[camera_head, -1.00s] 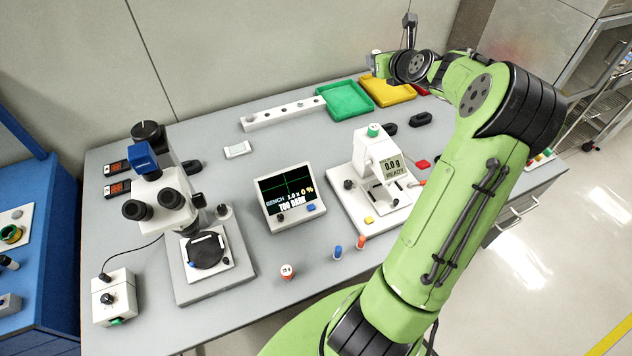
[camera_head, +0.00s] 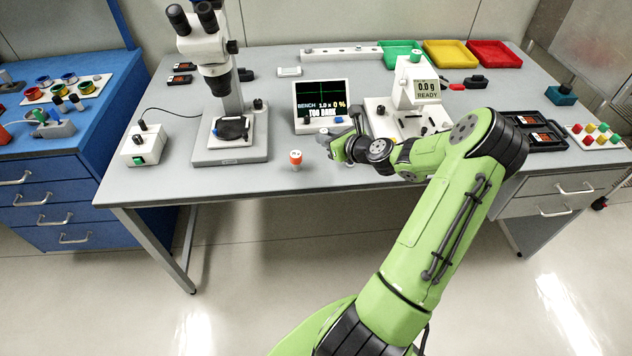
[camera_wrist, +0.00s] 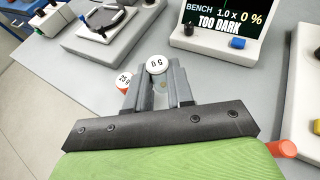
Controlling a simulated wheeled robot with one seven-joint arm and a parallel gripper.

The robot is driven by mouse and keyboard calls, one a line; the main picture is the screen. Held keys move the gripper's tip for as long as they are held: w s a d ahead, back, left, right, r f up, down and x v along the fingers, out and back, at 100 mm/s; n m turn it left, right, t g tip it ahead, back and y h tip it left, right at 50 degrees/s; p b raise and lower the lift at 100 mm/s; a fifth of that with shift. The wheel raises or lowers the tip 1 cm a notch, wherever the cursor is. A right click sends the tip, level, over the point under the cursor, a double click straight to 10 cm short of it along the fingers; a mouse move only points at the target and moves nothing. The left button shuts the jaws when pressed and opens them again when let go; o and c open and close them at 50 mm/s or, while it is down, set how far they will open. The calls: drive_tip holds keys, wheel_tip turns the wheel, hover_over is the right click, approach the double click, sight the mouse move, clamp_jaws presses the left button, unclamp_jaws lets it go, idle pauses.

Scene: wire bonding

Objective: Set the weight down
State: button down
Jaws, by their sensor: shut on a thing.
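My gripper (camera_wrist: 158,90) is shut on a small weight (camera_wrist: 157,64) with a white round top; its marking is only partly readable. In the head view my gripper (camera_head: 328,140) is low over the front middle of the bench (camera_head: 275,178); the held weight is hard to make out there. I cannot tell whether the held weight touches the bench. An orange weight with a white top (camera_head: 296,160) stands on the bench just left of the gripper. In the wrist view this weight (camera_wrist: 124,80), marked 25, is close beside the left finger.
A monitor (camera_head: 321,104) reading TOO DARK stands behind the gripper. A microscope (camera_head: 222,80) is to the left. An orange peg (camera_wrist: 283,148) is right of the gripper. The front bench edge is near.

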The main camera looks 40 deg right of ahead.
sight(327, 168)
wheel_tip(327, 168, down, 9)
drive_tip(key=b, duration=0.3)
drive_tip(key=shift+d+f, duration=0.1)
drive_tip(key=shift+f, duration=0.05)
drive_tip(key=c, duration=1)
unclamp_jaws()
drive_tip(key=shift+w, duration=0.1)
